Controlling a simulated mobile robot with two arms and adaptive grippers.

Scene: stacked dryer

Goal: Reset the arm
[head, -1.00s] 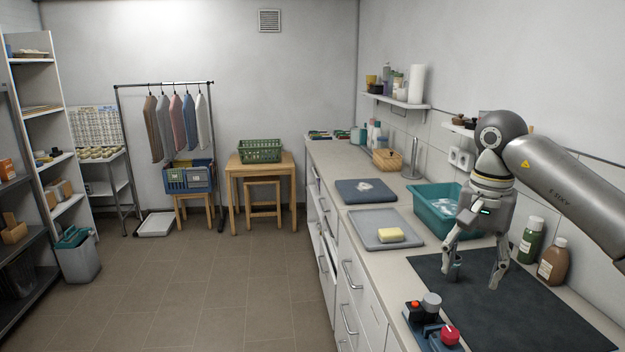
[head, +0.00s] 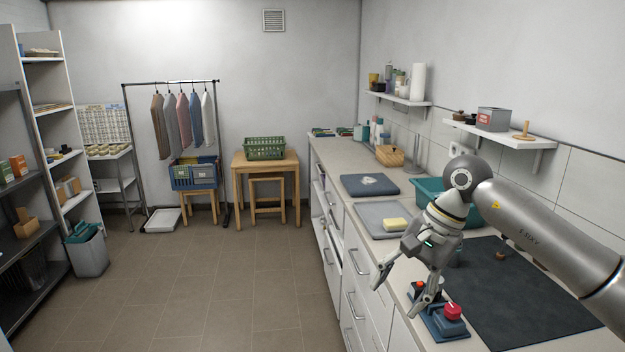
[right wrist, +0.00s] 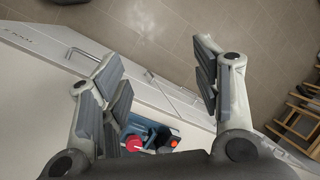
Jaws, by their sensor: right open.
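My right gripper (head: 398,292) is open and empty in the head view. It hangs over the counter's front edge, fingers pointing down and to the left, beside the blue control box (head: 440,325) with the red knob (head: 452,311). In the right wrist view the two fingers of this gripper (right wrist: 158,62) are spread wide, with floor and drawer fronts seen between and beyond them. The control box also shows there (right wrist: 150,130), below the fingers. My left gripper is not in view.
On the counter (head: 335,152) are a dark mat (head: 520,305), a grey tray (head: 375,212) with a yellow sponge (head: 395,224), and a teal tub (head: 428,186), partly hidden by my arm. Wall shelves (head: 500,132) hang above.

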